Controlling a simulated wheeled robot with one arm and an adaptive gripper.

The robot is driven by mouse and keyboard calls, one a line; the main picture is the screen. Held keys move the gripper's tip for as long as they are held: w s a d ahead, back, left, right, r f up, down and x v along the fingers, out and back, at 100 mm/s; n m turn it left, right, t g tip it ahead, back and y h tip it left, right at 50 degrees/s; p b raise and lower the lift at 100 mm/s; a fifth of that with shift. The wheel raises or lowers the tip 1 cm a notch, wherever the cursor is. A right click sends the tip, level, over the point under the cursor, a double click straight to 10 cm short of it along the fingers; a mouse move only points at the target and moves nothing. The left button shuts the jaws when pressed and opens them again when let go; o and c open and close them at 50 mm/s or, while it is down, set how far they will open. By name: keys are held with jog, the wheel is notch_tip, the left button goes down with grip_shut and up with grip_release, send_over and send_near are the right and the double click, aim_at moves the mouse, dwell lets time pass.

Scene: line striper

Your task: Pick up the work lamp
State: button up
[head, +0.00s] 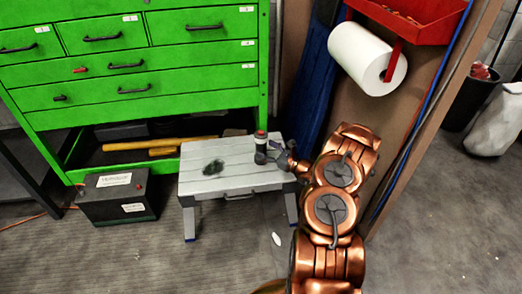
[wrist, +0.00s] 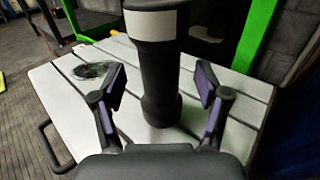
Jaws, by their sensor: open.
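The work lamp (head: 261,147) stands upright on a small pale slatted step stool (head: 235,183), near the stool's right side. It is dark, with a light band and a reddish top in the head view. In the wrist view the lamp (wrist: 161,75) is a dark cylinder with a white band, its top cut off by the frame. My gripper (head: 275,156) is at the lamp's right side in the head view. In the wrist view my gripper (wrist: 160,103) is open, with one finger on each side of the lamp and visible gaps to both.
A dark stain (wrist: 92,71) marks the stool top left of the lamp. A green tool cabinet (head: 130,95) stands behind the stool. A black battery (head: 117,196) sits on the floor at left. A paper roll (head: 366,58) hangs at upper right.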

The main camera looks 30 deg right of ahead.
jog(key=shift+x, duration=1.45)
jog(key=shift+c, duration=0.4)
grip_shut()
